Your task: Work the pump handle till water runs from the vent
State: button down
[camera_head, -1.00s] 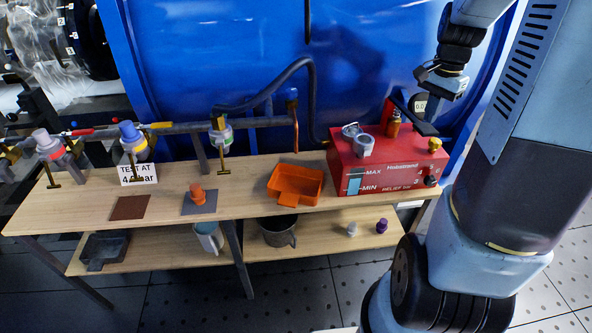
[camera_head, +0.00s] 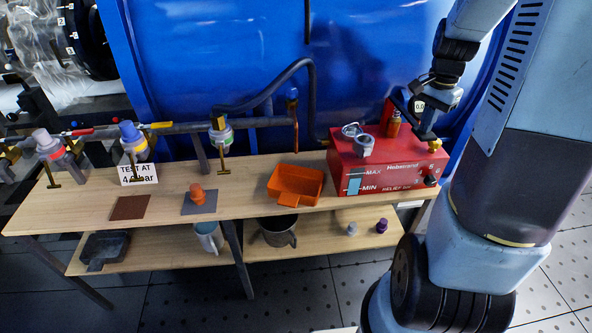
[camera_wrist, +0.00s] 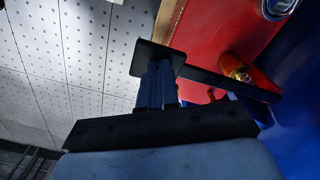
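The red pump box (camera_head: 400,178) stands at the right end of the bench, with a level window, blue at its lower part, between MAX and MIN. Its black pump handle (camera_head: 404,109) slopes down to the right. My gripper (camera_head: 428,131) is at the handle's outer end. In the wrist view, its fingers (camera_wrist: 157,84) are together, with tips at the handle's flat black end plate (camera_wrist: 153,58); exact contact is hard to tell. The likely vent is a copper spout (camera_head: 295,130) with a blue top. I see no water running from it.
An orange tray (camera_head: 309,199) sits below the spout. A grey pipe with several valves runs along the back. A small gauge (camera_head: 420,106) reads about 0.0. An orange plug (camera_head: 197,194) lies on a grey mat. The bench middle is mostly clear.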

aim_at(421, 135)
jog(key=shift+w+f, duration=0.15)
jog(key=shift+f, duration=1)
jog(key=shift+w+f, duration=0.1)
jog(key=shift+f, duration=1.05)
jog(key=shift+s+r, duration=0.2)
jog(key=shift+r, duration=1.75)
jog(key=shift+s+r, duration=0.2)
jog(key=shift+r, duration=1.75)
jog(key=shift+f, duration=0.15)
jog(key=shift+w+f, duration=0.2)
jog(key=shift+f, duration=1.7)
jog(key=shift+w+f, duration=0.2)
jog(key=shift+f, duration=1.65)
jog(key=shift+s+r, duration=0.2)
jog(key=shift+r, duration=1.75)
jog(key=shift+s+r, duration=0.2)
jog(key=shift+r, duration=1.75)
